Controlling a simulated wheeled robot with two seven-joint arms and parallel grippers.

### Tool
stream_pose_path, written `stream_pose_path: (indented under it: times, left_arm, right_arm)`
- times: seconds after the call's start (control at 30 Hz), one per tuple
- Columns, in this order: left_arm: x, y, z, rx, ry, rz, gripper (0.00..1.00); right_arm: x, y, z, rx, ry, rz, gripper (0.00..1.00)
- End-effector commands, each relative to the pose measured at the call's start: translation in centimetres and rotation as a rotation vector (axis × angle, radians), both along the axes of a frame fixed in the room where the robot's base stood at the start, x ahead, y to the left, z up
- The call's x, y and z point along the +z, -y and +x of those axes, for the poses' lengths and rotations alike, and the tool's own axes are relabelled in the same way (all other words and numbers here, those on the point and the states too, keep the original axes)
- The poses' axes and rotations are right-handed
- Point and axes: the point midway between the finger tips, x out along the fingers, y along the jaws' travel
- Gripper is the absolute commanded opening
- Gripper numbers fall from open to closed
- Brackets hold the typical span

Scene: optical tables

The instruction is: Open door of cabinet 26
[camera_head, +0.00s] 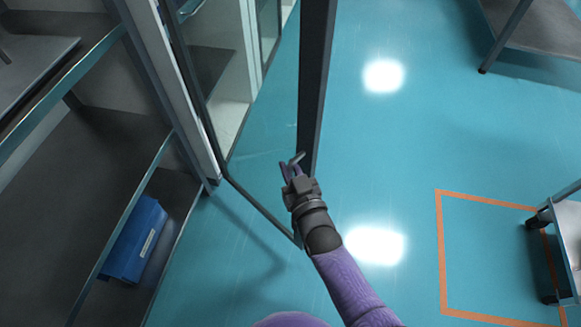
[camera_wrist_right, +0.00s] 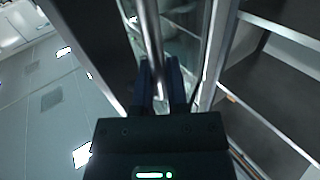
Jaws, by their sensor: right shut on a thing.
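The cabinet (camera_head: 234,115) stands at the upper left in the head view, with a pale interior. Its glass door has a dark frame (camera_head: 314,85) and stands swung out from the cabinet over the floor. The door's lower edge runs from the cabinet's corner toward my right arm. My right gripper (camera_head: 291,168) is shut on the door handle (camera_head: 297,157) at the free edge. In the right wrist view the handle (camera_wrist_right: 150,45) is a metal bar between the two fingers (camera_wrist_right: 160,90). No cabinet number is legible. My left gripper is not in view.
An open shelf unit (camera_head: 150,165) with a blue bin (camera_head: 137,240) stands at the left, beside the cabinet. A table (camera_head: 540,25) is at the upper right and a cart (camera_head: 568,245) at the right edge. The blue floor between is clear, with an orange outline (camera_head: 442,250).

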Motion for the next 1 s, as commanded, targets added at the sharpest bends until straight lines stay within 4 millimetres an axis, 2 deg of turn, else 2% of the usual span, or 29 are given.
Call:
stream_pose_path:
  times: [0.43,0.47,0.6,0.87,1.0]
  left_arm:
    - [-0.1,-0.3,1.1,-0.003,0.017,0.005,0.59]
    - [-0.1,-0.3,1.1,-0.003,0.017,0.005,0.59]
    - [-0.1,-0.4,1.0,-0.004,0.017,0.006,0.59]
    - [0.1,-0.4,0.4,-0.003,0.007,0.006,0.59]
    - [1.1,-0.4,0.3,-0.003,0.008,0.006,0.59]
  right_arm:
    - [0.2,0.0,0.1,0.0,0.005,0.002,0.0]
    - [0.2,0.0,0.1,0.0,0.005,0.002,0.19]
    - [0.1,0.0,0.0,-0.001,0.004,0.001,0.49]
    - [0.1,0.1,-0.1,-0.001,0.001,0.0,0.5]
    - [0.3,0.6,-1.8,-0.001,-0.001,-0.001,0.5]
